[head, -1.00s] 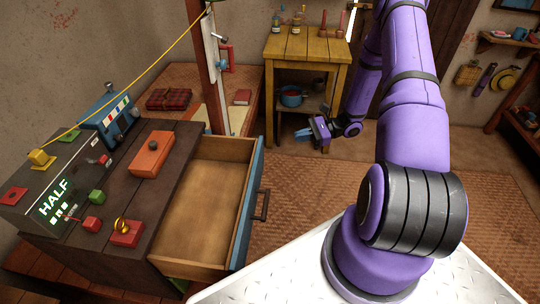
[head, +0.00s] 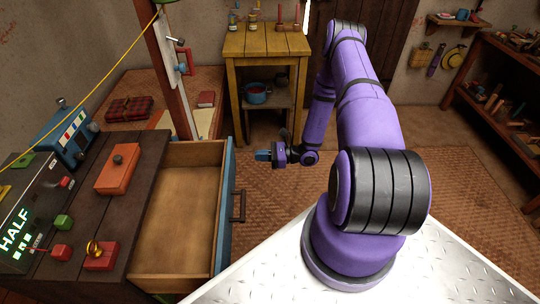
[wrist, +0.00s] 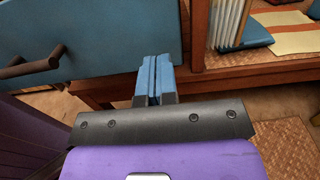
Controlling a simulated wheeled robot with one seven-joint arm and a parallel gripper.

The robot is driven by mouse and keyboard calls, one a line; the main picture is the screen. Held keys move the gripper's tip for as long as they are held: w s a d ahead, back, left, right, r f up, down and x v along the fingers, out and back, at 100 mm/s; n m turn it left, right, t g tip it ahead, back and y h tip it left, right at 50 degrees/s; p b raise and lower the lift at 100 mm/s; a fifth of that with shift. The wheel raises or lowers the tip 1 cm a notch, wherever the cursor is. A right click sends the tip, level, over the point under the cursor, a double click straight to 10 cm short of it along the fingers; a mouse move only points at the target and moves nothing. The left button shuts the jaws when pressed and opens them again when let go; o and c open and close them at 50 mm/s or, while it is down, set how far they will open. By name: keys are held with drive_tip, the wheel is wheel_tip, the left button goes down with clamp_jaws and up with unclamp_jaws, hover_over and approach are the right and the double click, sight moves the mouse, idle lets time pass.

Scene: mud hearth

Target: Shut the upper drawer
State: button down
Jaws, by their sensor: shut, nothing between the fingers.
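The upper drawer (head: 180,210) stands pulled out from the dark wooden cabinet (head: 130,200). It looks empty inside, with a bare wooden bottom. Its blue front faces right and carries a dark bar handle (head: 239,206). In the wrist view the blue front (wrist: 100,30) fills the upper left, with the handle (wrist: 32,66) at the left edge. My gripper (head: 262,156) is in front of the drawer, to the right of its far end, apart from the handle. Its blue fingers (wrist: 154,78) are shut together and hold nothing.
A yellow table (head: 265,42) with bottles on top and a blue pot (head: 257,94) on its lower shelf stands at the back. A red post (head: 172,75) rises behind the drawer. Woven mat (head: 290,195) covers the floor between the drawer and my base.

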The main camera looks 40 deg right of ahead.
drive_tip(key=x, duration=0.7)
drive_tip(key=shift+a, duration=0.15)
drive_tip(key=shift+w+a, duration=0.1)
drive_tip(key=shift+w, duration=0.1)
drive_tip(key=x, duration=2.1)
drive_tip(key=shift+w+a, duration=0.2)
drive_tip(key=shift+a, duration=0.2)
drive_tip(key=shift+w+a+r, duration=0.1)
drive_tip(key=shift+r, duration=0.05)
